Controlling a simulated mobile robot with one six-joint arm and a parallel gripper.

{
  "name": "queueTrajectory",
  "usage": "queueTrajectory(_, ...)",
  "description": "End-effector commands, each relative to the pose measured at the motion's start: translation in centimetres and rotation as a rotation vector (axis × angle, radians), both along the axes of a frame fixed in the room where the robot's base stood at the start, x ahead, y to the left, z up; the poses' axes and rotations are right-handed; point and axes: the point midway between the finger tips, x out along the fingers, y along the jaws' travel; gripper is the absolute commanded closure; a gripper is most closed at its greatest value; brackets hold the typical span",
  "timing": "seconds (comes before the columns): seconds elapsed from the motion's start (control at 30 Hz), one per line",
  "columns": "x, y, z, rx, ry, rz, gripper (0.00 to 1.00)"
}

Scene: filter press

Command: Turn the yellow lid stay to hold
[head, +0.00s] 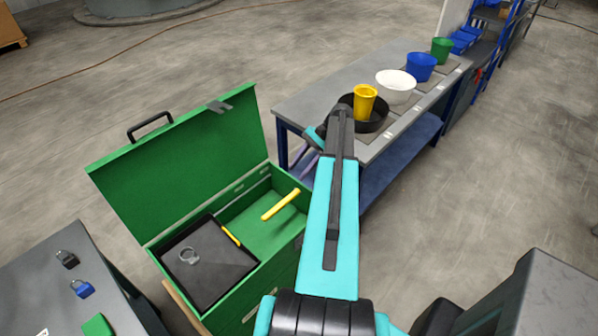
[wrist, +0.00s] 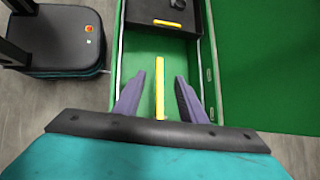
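The yellow lid stay (head: 281,205) is a short bar in the right part of the open green box (head: 272,227), slanting up to the right. In the wrist view the yellow lid stay (wrist: 160,88) lies between the two purple fingers of my gripper (wrist: 160,78). The fingers are spread apart, with a gap on each side of the bar. In the head view my gripper (head: 306,160) is partly hidden by my arm, above and to the right of the stay. The green lid (head: 185,160) stands raised at the box's back.
A black tray (head: 222,270) with a grey ring and a yellow-edged handle sits in the box's left part. A workbench (head: 310,95) with a black pan, a yellow cup and bowls stands behind my arm. Padlocks (head: 82,289) lie on a dark cabinet at the lower left.

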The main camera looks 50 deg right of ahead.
Motion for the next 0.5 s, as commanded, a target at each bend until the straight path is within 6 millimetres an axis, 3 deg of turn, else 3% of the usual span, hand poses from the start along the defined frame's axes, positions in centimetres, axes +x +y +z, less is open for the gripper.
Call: queueTrajectory(0.5,-0.1,-1.3,2.1,0.0,0.0,-0.001,0.62)
